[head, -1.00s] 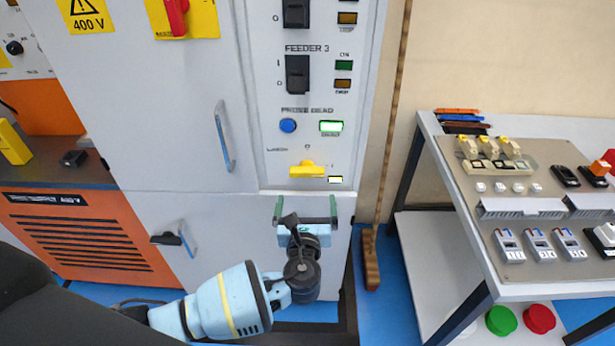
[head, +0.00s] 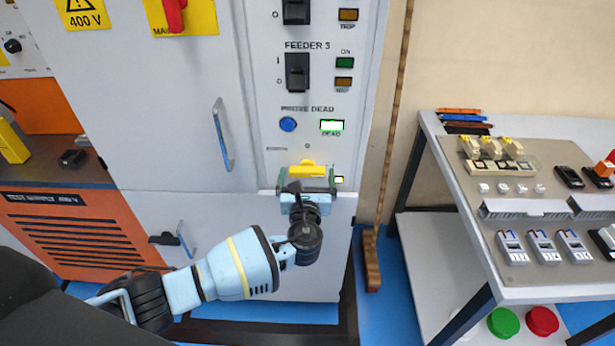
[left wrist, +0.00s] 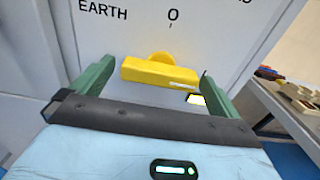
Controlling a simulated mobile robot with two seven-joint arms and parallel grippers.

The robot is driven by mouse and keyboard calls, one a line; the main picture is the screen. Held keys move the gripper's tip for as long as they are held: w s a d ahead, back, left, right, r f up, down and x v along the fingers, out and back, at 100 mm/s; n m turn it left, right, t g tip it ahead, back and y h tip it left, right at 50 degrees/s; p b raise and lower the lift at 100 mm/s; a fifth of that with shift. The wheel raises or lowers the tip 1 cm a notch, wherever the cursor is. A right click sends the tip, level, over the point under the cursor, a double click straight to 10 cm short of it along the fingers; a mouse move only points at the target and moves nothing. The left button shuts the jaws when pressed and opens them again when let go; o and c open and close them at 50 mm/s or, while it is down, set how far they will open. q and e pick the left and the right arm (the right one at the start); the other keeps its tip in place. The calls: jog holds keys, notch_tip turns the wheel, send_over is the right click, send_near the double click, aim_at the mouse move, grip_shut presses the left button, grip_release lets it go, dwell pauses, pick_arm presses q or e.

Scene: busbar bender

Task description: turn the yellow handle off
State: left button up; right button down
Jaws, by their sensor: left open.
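The yellow handle (head: 301,170) sits low on the cabinet's control panel and lies nearly horizontal. In the left wrist view the yellow handle (left wrist: 160,74) shows between and beyond my fingers, tilted slightly, with an "O" mark above it and "EARTH" at its upper left. My left gripper (head: 306,180) is just below the handle in the head view. In the left wrist view my left gripper (left wrist: 148,85) has its green fingers spread wide on either side of the handle. I see no finger touching it. My right gripper is in neither view.
A lit green "DEAD" indicator (head: 332,126) and a blue button (head: 288,124) are above the handle. A small lit indicator (left wrist: 195,99) is close below its right end. The cabinet door has a vertical grip (head: 222,134). A workbench (head: 540,293) stands at the right.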

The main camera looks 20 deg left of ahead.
pick_arm(q)
jog(key=c, duration=0.9)
